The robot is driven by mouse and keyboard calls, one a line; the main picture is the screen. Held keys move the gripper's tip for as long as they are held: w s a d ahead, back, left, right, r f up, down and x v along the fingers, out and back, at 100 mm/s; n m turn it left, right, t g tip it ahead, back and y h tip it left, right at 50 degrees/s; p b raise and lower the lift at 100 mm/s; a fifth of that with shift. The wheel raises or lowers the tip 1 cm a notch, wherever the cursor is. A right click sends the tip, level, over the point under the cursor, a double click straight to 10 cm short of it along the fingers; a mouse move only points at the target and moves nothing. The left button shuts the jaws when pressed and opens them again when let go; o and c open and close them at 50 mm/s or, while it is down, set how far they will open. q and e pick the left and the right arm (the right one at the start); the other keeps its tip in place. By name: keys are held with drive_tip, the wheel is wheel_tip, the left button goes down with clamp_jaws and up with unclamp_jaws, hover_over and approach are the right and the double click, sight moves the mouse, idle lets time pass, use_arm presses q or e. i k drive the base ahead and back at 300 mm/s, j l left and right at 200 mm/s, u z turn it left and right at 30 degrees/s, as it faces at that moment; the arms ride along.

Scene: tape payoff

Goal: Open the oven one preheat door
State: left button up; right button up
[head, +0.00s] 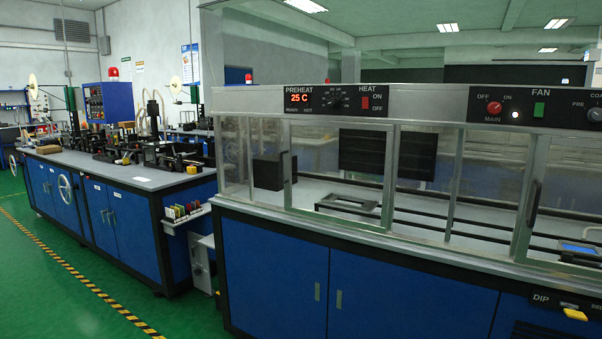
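The oven machine with a PREHEAT panel (312,98) stands at the right in the head view, on a blue cabinet. Its display reads 25 C. Below the panel is a framed clear preheat door (340,170), with a dark vertical handle (286,166) near its left edge. The door looks shut. Through the glass I see a dark box (268,173) and a flat frame (347,203) on rails. Neither of my grippers shows in this view.
Another sliding clear door with a dark handle (533,203) is further right, under the FAN panel (540,105). A long blue workbench (120,178) stands at the left. Green floor (60,290) with a yellow-black stripe is clear in front of it.

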sight(390, 129)
drive_tip(key=i+j+z, duration=0.1)
drive_tip(key=i+j, duration=0.2)
drive_tip(key=j, duration=0.15)
drive_tip(key=i+j+z, duration=0.1)
drive_tip(key=i+j, duration=0.2)
drive_tip(key=j, duration=0.15)
drive_tip(key=i+j+z, duration=0.15)
drive_tip(key=i+j, duration=0.15)
drive_tip(key=j, duration=0.2)
drive_tip(key=i+j+z, duration=0.1)
drive_tip(key=i+j, duration=0.15)
drive_tip(key=j, duration=0.25)
drive_tip(key=i+j+z, duration=0.1)
drive_tip(key=i+j, duration=0.15)
drive_tip(key=j, duration=0.3)
drive_tip(key=i+j+z, duration=0.1)
drive_tip(key=j, duration=0.45)
drive_tip(key=i+j+z, duration=0.1)
drive_tip(key=i+j, duration=0.2)
drive_tip(key=j, duration=0.25)
drive_tip(key=i+j+z, duration=0.1)
drive_tip(key=j, duration=0.5)
drive_tip(key=i, duration=0.1)
